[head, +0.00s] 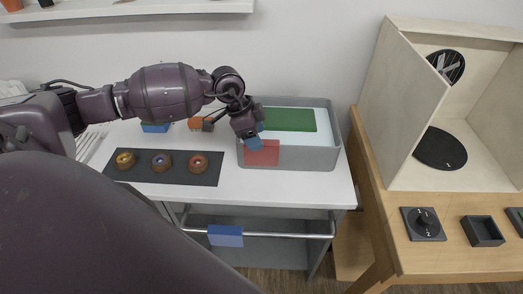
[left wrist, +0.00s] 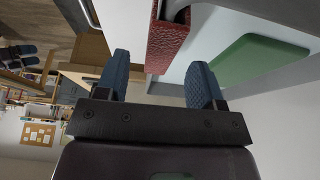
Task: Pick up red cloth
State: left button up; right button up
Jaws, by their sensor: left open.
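The red cloth (head: 262,156) hangs over the front wall of a grey bin (head: 310,158) on the white table. My left gripper (head: 258,135) is open, just above the red cloth, with its blue fingertips close to its upper edge. In the left wrist view, the red cloth (left wrist: 167,38) lies ahead, between the lines of the two fingers of my left gripper (left wrist: 160,80). Nothing is seen held. I cannot tell whether a fingertip touches the cloth. My right gripper is not in view.
A green piece (head: 290,119) lies in the bin. A dark tray (head: 180,176) with several ring-shaped things lies left. A blue cloth (head: 226,236) hangs on the front rail (head: 290,235). A wooden cabinet with an open door (head: 405,95) stands right.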

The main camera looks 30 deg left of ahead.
aim_at(262, 153)
pick_arm(q)
jog(key=shift+x, duration=2.15)
jog(key=shift+a, duration=0.1)
jog(key=shift+f, duration=0.15)
jog(key=shift+f, duration=0.15)
jog(key=c, duration=1)
